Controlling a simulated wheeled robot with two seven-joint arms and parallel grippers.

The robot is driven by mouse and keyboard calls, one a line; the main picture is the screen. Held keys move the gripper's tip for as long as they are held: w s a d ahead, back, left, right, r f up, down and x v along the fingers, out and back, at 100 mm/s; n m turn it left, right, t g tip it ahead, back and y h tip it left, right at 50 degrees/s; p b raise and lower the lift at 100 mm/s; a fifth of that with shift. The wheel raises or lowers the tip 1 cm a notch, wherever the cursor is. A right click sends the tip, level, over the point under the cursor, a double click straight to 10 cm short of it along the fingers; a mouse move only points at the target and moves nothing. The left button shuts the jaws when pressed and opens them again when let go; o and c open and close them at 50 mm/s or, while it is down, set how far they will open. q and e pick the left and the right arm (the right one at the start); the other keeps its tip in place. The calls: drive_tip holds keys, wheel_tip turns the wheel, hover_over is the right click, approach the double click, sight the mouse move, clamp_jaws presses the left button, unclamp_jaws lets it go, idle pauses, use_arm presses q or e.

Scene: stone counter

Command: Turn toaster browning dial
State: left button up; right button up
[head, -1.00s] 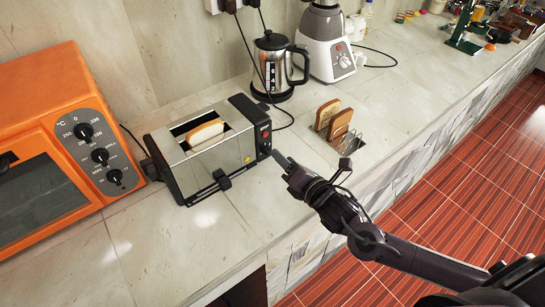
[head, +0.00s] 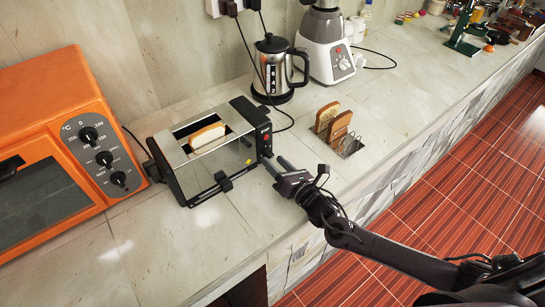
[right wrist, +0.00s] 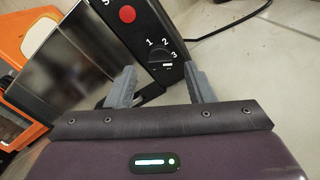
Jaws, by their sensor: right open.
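A chrome and black toaster (head: 212,168) stands on the counter with a slice of bread (head: 206,135) in its slot. In the right wrist view its black end panel shows a red button (right wrist: 127,14) and, below it, a black browning dial (right wrist: 160,58) marked 1, 2 and 3. My right gripper (head: 272,164) is at the toaster's right end, fingers towards that panel. In the right wrist view its fingers (right wrist: 160,85) are spread and empty, with the dial between and beyond them. I cannot tell whether a finger touches the toaster. My left gripper is not in view.
An orange oven (head: 62,150) stands left of the toaster. A kettle (head: 273,68) and a blender (head: 327,48) stand behind. A toast rack (head: 347,142) with bread slices is to the right. A cable (right wrist: 228,22) runs near the panel. The counter in front is mostly clear.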

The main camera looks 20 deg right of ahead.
drive_tip(key=shift+x, duration=1)
drive_tip(key=c, duration=1)
drive_tip(key=n, duration=0.5)
drive_tip(key=shift+d+n+b, duration=0.1)
drive_tip(key=shift+n+b, duration=0.2)
drive_tip(key=shift+n, duration=0.1)
drive_tip(key=n, duration=0.5)
drive_tip(key=shift+w+d+n, duration=0.1)
drive_tip(key=shift+n, duration=0.3)
